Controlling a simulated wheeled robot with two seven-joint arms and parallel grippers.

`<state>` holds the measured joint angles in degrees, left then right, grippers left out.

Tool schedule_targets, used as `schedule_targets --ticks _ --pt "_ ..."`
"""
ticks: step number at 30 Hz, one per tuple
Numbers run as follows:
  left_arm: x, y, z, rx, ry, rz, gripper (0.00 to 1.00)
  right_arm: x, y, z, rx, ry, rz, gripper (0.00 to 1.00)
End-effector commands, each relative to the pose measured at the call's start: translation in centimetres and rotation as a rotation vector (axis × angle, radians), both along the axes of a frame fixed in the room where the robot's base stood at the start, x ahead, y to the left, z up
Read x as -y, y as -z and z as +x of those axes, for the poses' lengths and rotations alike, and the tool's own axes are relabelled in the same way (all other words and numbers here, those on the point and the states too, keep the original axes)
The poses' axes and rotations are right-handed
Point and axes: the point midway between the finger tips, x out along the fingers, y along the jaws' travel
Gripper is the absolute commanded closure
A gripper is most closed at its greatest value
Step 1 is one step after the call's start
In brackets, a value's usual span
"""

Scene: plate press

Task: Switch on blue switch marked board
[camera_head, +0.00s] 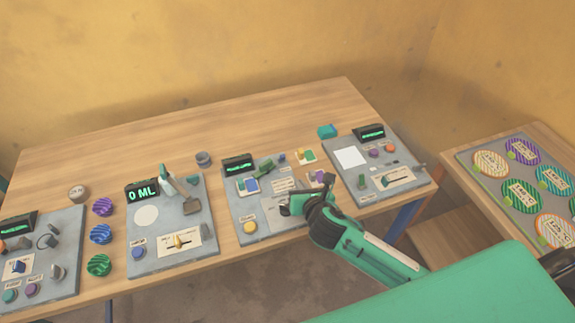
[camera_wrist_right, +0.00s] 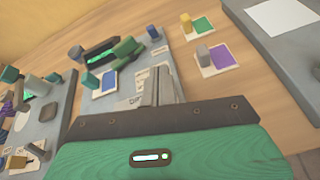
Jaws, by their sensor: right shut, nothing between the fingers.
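The third control board from the left (camera_head: 236,212) lies on the table, and my right gripper (camera_head: 286,204) is over its right part. A smaller blue piece (camera_head: 282,157) is at the board's far edge. The labels are too small to read, so I cannot tell which one says board. My right gripper's fingers (camera_wrist_right: 157,88) are shut and empty, to the right of the blue switch. My left gripper is out of view.
A green lever (camera_wrist_right: 125,50) lies near the display (camera_wrist_right: 100,52). Other boards lie left (camera_head: 142,262) and right (camera_head: 372,192). A rack of striped discs (camera_head: 492,185) is at far right.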

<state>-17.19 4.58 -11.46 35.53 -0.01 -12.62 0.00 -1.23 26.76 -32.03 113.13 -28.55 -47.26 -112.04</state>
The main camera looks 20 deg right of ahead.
Motion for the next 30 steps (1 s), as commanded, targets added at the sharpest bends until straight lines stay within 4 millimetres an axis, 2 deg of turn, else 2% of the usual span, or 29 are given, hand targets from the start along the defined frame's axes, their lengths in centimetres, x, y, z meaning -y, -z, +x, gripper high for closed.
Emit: schedule_targets --ticks 6,20,26,30 --pt "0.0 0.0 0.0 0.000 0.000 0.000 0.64 -0.2 -0.3 1.3 0.048 -0.099 -0.175 1.00" --pt "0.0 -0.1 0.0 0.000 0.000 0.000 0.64 -0.2 -0.2 1.7 0.053 -0.107 -0.192 1.00" --pt "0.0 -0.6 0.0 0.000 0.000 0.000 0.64 -0.3 0.4 3.8 0.051 -0.105 -0.191 1.00" --pt "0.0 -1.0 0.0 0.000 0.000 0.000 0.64 -0.4 1.2 6.1 0.051 -0.105 -0.189 1.00"
